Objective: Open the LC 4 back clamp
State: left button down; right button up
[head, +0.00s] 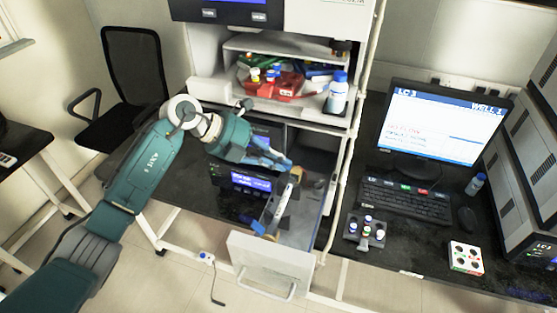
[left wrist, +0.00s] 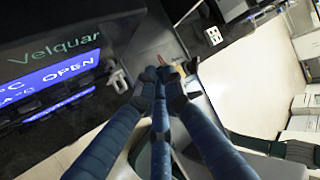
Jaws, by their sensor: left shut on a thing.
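In the head view my left gripper (head: 291,172) reaches over the bench to the upper end of a slim pale column piece (head: 280,205) in front of a dark instrument. Another grey clamp-like bracket (left wrist: 118,78) sits to the left, beside the instrument. The instrument's blue display (left wrist: 62,80) reads "OPEN"; the label "LC 4" is not readable. My right gripper is not in view.
An open drawer (head: 270,262) juts out below the bench. A shelf above holds a red tray (head: 275,85) and a bottle (head: 337,92). To the right stand a monitor (head: 430,125), a keyboard (head: 405,200) and a vial rack (head: 366,232). A white upright frame separates the benches.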

aim_at(290, 169)
pick_arm(q)
jog(key=shift+d+r+y+p, duration=0.2)
jog(key=shift+r+y+p, duration=0.2)
jog(key=shift+y+p, duration=0.25)
jog(key=shift+s+d+r+m+t+y, duration=0.15)
jog(key=shift+d+r+m+t+y, duration=0.2)
jog(key=shift+y, duration=0.4)
jog(key=shift+s+d+t+y, duration=0.1)
jog(key=shift+d+t+y, duration=0.25)
jog(key=shift+y, duration=0.35)
jog(key=shift+s+d+m+y+b, duration=0.15)
jog(key=shift+d+m+y+b, duration=0.3)
jog(key=shift+y, duration=0.45)
jog(key=d+t+y+b, duration=0.1)
jog(key=y+b, duration=0.2)
jog(key=b, duration=0.1)
jog(key=s+d+m+t+y+b, duration=0.1)
jog(key=d+y+b, duration=0.1)
jog(key=b, duration=0.2)
jog(key=d+t+y+b, duration=0.1)
jog(key=y+b, duration=0.2)
jog(key=b, duration=0.1)
jog(key=shift+s+d+f+m+y, duration=0.2)
jog(key=shift+f+m+y, duration=0.1)
jog(key=shift+f, duration=0.1)
jog(key=shift+s+d+f+t+y+b, duration=0.2)
jog(key=shift+t+y+b, duration=0.3)
jog(key=shift+y+b, duration=0.5)
jog(key=shift+m, duration=0.3)
